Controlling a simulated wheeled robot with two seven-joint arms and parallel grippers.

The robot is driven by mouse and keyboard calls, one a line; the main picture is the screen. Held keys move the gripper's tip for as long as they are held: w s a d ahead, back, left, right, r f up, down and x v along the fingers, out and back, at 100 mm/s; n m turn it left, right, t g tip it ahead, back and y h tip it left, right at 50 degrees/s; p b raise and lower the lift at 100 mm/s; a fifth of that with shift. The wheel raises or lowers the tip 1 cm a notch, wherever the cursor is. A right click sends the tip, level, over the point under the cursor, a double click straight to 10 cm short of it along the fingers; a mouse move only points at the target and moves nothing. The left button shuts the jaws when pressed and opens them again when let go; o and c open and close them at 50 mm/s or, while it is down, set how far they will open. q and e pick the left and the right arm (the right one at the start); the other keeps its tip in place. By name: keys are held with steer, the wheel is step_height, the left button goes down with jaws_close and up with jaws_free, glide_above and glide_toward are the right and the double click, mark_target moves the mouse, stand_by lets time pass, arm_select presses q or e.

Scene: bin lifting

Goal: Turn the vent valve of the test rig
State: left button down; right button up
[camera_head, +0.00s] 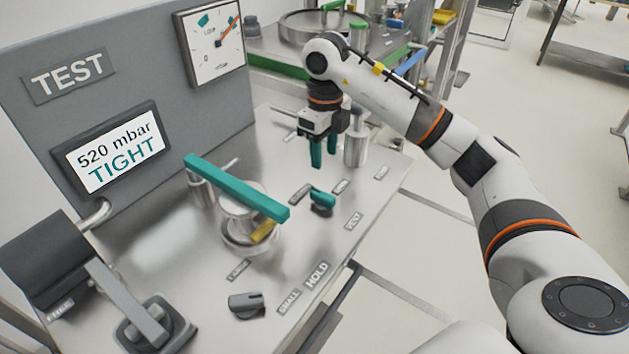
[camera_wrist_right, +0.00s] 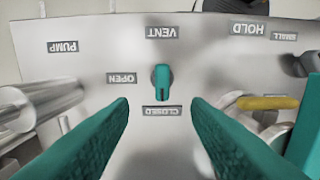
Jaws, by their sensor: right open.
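The vent valve is a small teal knob (camera_head: 322,199) on the metal top of the test rig (camera_head: 160,245), near its right edge. In the right wrist view the knob (camera_wrist_right: 161,82) lies between the fingers in the picture, its narrow end toward the CLOSED label (camera_wrist_right: 162,110); the OPEN label (camera_wrist_right: 121,78) is to its left. My right gripper (camera_head: 323,160) is open and empty, its teal fingers pointing down beyond the knob in the head view, apart from it. It also shows in the right wrist view (camera_wrist_right: 160,106). My left gripper is not in view.
A long teal bar (camera_head: 236,186) spans a round metal pot left of the knob. A metal cylinder (camera_head: 356,145) stands close to the right gripper. A grey selector (camera_head: 245,304) sits in front. The screen (camera_head: 118,150) reads 520 mbar TIGHT; a gauge (camera_head: 210,43) is above.

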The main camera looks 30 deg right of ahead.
glide_above(325, 194)
step_height(325, 194, down, 6)
steer(key=shift+s+r+p, duration=0.1)
steer(key=shift+s+p, duration=0.05)
steer(key=shift+p, duration=0.25)
step_height(325, 194, down, 6)
steer(key=shift+a+r+p, duration=0.1)
steer(key=shift+r+p, duration=0.05)
steer(key=shift+p, duration=0.15)
steer(key=shift+c, duration=0.5)
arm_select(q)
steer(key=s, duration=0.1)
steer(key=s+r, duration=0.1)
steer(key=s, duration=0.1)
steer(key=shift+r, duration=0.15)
arm_select(e)
jaws_close()
